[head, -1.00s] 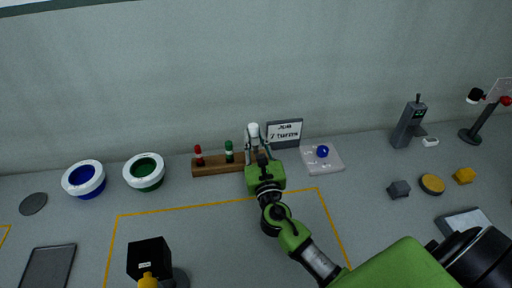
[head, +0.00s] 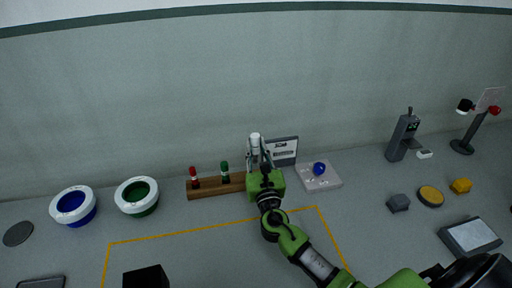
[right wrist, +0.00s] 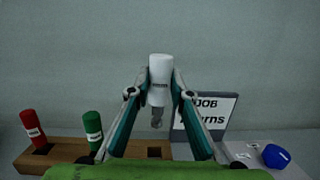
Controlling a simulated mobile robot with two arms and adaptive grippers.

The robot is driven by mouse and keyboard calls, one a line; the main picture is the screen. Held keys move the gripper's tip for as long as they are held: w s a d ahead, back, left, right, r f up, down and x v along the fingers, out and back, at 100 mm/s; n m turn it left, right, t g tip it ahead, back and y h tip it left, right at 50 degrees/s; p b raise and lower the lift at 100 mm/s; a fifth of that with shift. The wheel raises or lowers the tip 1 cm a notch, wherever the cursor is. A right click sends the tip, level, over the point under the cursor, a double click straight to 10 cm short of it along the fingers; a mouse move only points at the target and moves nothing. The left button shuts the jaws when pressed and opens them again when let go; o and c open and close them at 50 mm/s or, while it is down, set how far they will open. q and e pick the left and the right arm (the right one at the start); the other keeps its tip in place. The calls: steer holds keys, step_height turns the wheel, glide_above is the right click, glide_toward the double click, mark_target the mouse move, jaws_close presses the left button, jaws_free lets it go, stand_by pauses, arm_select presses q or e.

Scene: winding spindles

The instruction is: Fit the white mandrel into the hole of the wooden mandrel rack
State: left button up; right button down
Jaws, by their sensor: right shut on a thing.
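The white mandrel (head: 255,144) is upright between the fingertips of my right gripper (head: 259,158). The wooden mandrel rack (head: 214,188) lies at the back of the table, behind and below the gripper. It holds a red mandrel (head: 194,177) and a green mandrel (head: 225,172). My left gripper is not in view.
Blue (head: 73,206) and green (head: 137,196) white-rimmed bowls stand left of the rack. The outlined table area in front is mostly clear.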

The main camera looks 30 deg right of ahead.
mark_target(256, 163)
steer(key=shift+f+b, duration=2.15)
steer(key=shift+f, duration=0.4)
steer(key=shift+f+b, duration=0.8)
steer(key=shift+f, duration=0.15)
steer(key=shift+s+f, duration=0.1)
steer(key=shift+f, duration=0.05)
